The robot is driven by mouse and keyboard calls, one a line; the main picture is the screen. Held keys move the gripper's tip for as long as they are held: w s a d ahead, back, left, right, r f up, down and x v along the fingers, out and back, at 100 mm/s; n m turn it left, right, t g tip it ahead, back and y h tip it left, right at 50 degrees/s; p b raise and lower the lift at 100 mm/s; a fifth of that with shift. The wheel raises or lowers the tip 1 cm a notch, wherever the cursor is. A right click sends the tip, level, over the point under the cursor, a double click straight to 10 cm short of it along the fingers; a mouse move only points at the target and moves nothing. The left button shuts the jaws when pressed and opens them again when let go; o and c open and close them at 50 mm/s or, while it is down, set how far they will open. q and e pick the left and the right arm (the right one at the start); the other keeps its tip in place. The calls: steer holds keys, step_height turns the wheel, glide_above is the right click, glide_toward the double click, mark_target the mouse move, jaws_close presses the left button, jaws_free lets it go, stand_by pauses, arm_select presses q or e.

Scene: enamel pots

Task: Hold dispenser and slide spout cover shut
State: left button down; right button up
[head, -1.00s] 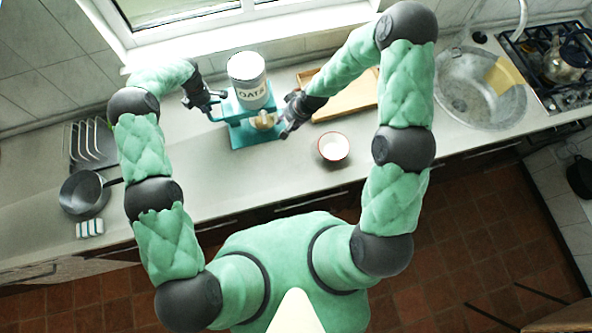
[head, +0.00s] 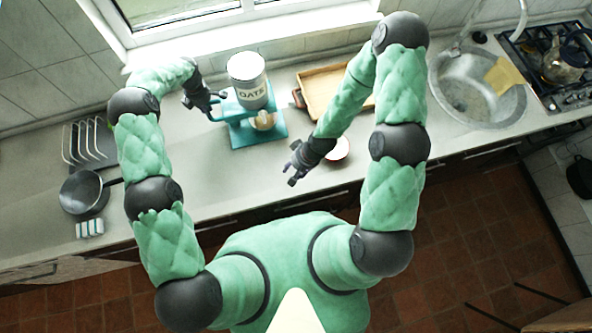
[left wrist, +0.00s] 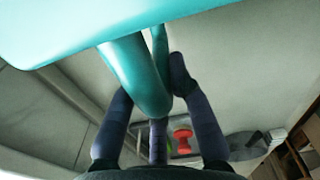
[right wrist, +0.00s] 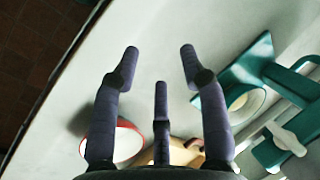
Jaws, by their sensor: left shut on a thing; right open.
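The dispenser (head: 247,80) is a white canister marked OATS on a teal stand, upright on the counter. My left gripper (head: 214,103) is shut on its teal side handle, a loop (left wrist: 138,75) seen between the fingers in the left wrist view. A pale cup (head: 264,121) sits on the teal base below the canister. My right gripper (head: 295,174) is open and empty near the counter's front edge, apart from the dispenser. In the right wrist view a white knobbed piece (right wrist: 286,139), perhaps the spout cover, shows on the dispenser; its position is unclear.
A red-rimmed white bowl (head: 339,149) is partly hidden by my right wrist. A wooden tray (head: 322,88) lies behind my right forearm. A pan (head: 82,192), rack (head: 90,145) and sponge (head: 90,228) are at left, the sink (head: 468,95) at right. Counter left of centre is clear.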

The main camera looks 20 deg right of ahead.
steer(key=shift+s+a+f, duration=0.1)
steer(key=shift+s+f, duration=0.05)
steer(key=shift+s, duration=0.7)
steer(key=shift+s+a+f, duration=0.1)
steer(key=shift+s, duration=0.75)
steer(key=n+h, duration=0.2)
steer(key=h, duration=0.2)
glide_toward(289, 98)
steer(key=shift+g, duration=0.4)
steer(key=f, duration=1)
steer(key=shift+w+f, duration=0.1)
steer(key=shift+w, duration=0.3)
jaws_close()
